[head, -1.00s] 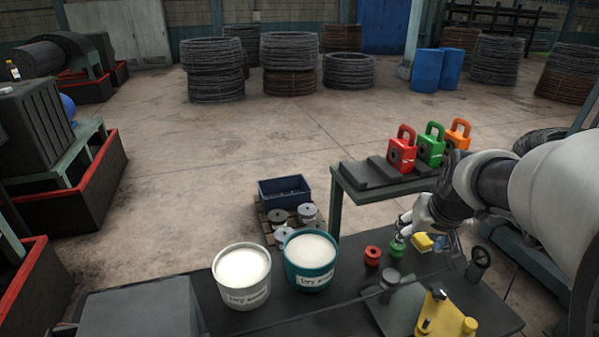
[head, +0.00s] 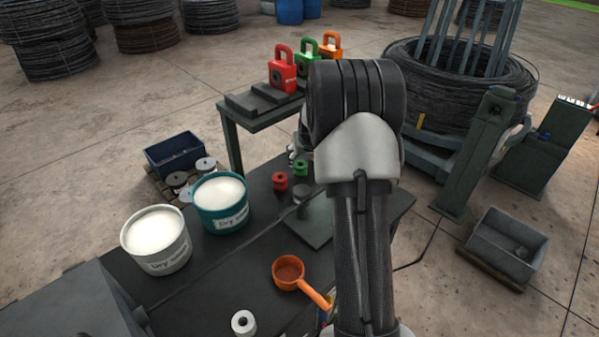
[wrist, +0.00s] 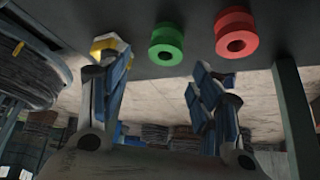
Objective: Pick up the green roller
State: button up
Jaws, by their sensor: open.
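The green roller (head: 301,168) stands on the dark workbench (head: 262,262), right beside the red roller (head: 280,181). In the wrist view, the green roller (wrist: 166,44) shows with its hole visible, and the red roller (wrist: 236,34) is to its right. My gripper (wrist: 160,68) is open and empty. Its two blue-padded fingers are spread, and the green roller appears between and beyond their tips, apart from them. In the head view my arm hides most of the gripper; only a small pale part shows near the green roller.
A yellow object (wrist: 108,44) lies beyond the left finger in the wrist view. White and teal buckets (head: 221,203), an orange ladle (head: 288,272) and a white spool (head: 243,323) stand on the bench.

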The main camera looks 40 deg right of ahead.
aim_at(300, 164)
jog(key=shift+x, duration=1)
jog(key=shift+a+b+x, duration=0.2)
jog(key=shift+b+x, duration=0.3)
jog(key=shift+x, duration=0.85)
jog(key=shift+a+b+x, duration=0.2)
jog(key=shift+b+x, duration=0.3)
jog(key=shift+x, duration=0.9)
jog(key=c, duration=1.2)
